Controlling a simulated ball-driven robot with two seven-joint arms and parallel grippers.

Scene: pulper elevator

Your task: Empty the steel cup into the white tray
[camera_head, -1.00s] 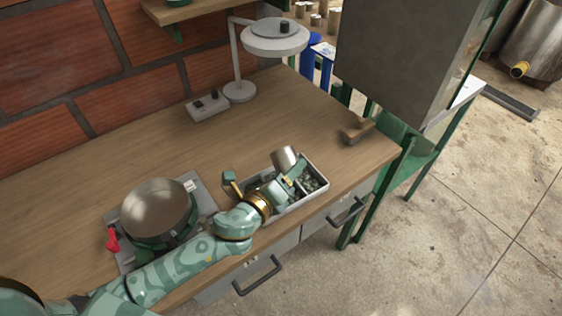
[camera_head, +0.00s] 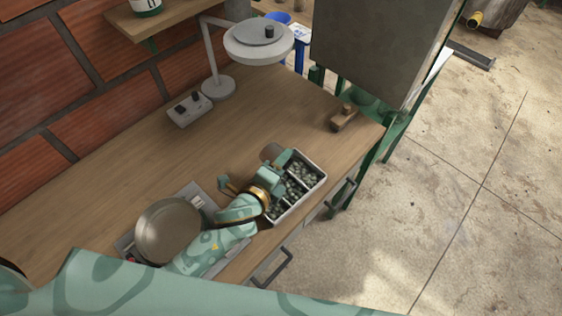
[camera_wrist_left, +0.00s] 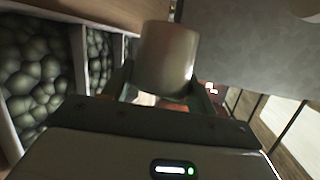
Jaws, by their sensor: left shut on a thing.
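The steel cup (camera_head: 271,152) is at the back edge of the white tray (camera_head: 298,206), partly hidden by my left gripper (camera_head: 270,168). My left gripper is shut on the cup. In the left wrist view the cup (camera_wrist_left: 167,58) sits between the two fingers. I cannot see into it, nor tell how far it tilts. The tray has several compartments holding grey-green beans, and they also show at the left of the left wrist view (camera_wrist_left: 32,75). My right gripper is not in view.
A scale with a round steel pan (camera_head: 168,231) stands left of the tray. A lamp (camera_head: 258,42), a switch box (camera_head: 187,110) and a wooden-handled tool (camera_head: 344,117) are farther back. A large grey metal housing (camera_head: 380,45) rises beyond the table. The middle tabletop is clear.

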